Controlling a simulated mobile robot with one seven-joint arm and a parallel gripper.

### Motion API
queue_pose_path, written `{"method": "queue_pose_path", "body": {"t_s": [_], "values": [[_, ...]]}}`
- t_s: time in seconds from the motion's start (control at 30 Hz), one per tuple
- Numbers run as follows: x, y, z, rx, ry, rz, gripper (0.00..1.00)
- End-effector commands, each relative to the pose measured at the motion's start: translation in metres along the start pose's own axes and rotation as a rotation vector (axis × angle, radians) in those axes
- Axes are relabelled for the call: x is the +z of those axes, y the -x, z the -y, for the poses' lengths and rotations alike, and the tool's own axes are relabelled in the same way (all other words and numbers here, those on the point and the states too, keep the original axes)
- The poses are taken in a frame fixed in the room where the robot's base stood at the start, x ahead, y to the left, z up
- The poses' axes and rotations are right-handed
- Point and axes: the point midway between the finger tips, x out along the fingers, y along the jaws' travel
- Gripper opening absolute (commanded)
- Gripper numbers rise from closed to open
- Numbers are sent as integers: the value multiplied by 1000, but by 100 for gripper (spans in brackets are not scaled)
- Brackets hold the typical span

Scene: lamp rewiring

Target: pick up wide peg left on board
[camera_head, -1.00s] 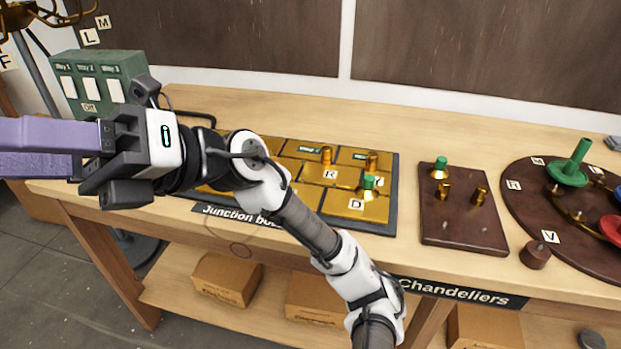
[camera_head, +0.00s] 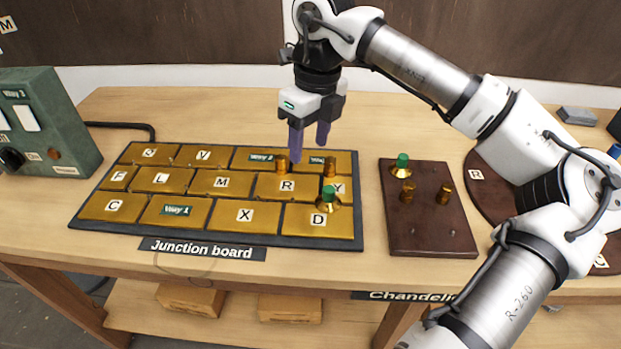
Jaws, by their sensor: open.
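The junction board (camera_head: 290,237) lies on the bench with gold lettered plates. Two plain brass pegs stand near its back right: a left one (camera_head: 282,163) and a right one (camera_head: 330,168). A brass peg with a green top (camera_head: 328,196) stands in front of them, by the D plate. I cannot tell from their shapes which peg is the wide one. My gripper (camera_head: 309,148) points down with its purple fingers apart and nothing between them. It is over the board's back right edge, close to the two plain pegs in the picture; its exact height is unclear.
A dark brown block (camera_head: 430,232) right of the board holds two brass pegs and a green-topped one. A green switch box (camera_head: 55,125) stands at the left. My arm covers much of the round dark board (camera_head: 478,180) at the right.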

Motion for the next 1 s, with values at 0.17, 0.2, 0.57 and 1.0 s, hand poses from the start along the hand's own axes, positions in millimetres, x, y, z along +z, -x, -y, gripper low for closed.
{"method": "queue_pose_path", "body": {"t_s": [0.17, 0.2, 0.57, 1.0], "values": [[-25, 2, 26, -64, -76, -67, 52], [-26, -3, 27, -65, -77, -69, 52], [-28, -67, 29, -60, -73, -64, 52], [-34, -110, 38, -58, -72, -64, 52]]}}
